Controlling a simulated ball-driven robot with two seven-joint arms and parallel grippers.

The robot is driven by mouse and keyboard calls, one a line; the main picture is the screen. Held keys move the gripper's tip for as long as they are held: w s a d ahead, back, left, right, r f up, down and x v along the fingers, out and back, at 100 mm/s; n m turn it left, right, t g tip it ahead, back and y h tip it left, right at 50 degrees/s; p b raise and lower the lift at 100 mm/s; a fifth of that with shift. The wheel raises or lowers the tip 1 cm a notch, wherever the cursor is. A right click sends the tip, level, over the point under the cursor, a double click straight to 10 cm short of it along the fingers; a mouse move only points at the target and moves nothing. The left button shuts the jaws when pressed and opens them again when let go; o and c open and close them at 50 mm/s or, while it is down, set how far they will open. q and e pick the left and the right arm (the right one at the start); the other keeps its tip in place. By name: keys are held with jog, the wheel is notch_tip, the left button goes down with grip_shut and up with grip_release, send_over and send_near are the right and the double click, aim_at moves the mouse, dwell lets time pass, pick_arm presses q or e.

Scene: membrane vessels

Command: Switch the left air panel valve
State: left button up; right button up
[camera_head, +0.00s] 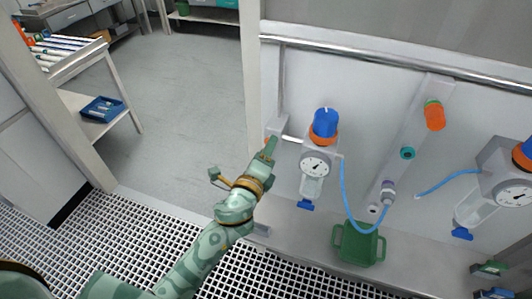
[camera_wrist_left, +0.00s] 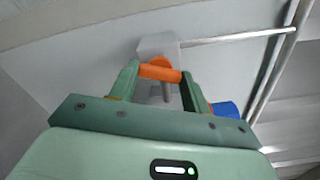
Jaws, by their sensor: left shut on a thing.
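The left air panel valve shows in the left wrist view as an orange handle (camera_wrist_left: 158,71) on a grey block (camera_wrist_left: 157,44) with a thin pipe running right. My left gripper (camera_wrist_left: 158,82) has a finger at each end of the orange handle and is shut on it. In the head view, my left gripper (camera_head: 269,149) is at the grey valve block (camera_head: 275,126) on the panel's left side, and it hides most of the handle. My right gripper is in neither view.
Right of the valve are a gauge (camera_head: 314,165) with a blue-and-orange knob (camera_head: 325,123), a blue hose (camera_head: 347,196) and a green two-handled vessel (camera_head: 357,244). A second gauge (camera_head: 514,193) is at far right. A white post (camera_head: 251,75) stands just left. Open floor (camera_head: 190,90) lies beyond.

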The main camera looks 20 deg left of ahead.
pick_arm(q)
jog(key=shift+n, duration=1.2)
jog(key=o, duration=1)
jog(key=shift+s, duration=0.1)
jog(key=s+b, duration=0.4)
jog(key=s, duration=1.2)
jog(key=shift+a, duration=0.3)
jog(key=shift+f, duration=0.1)
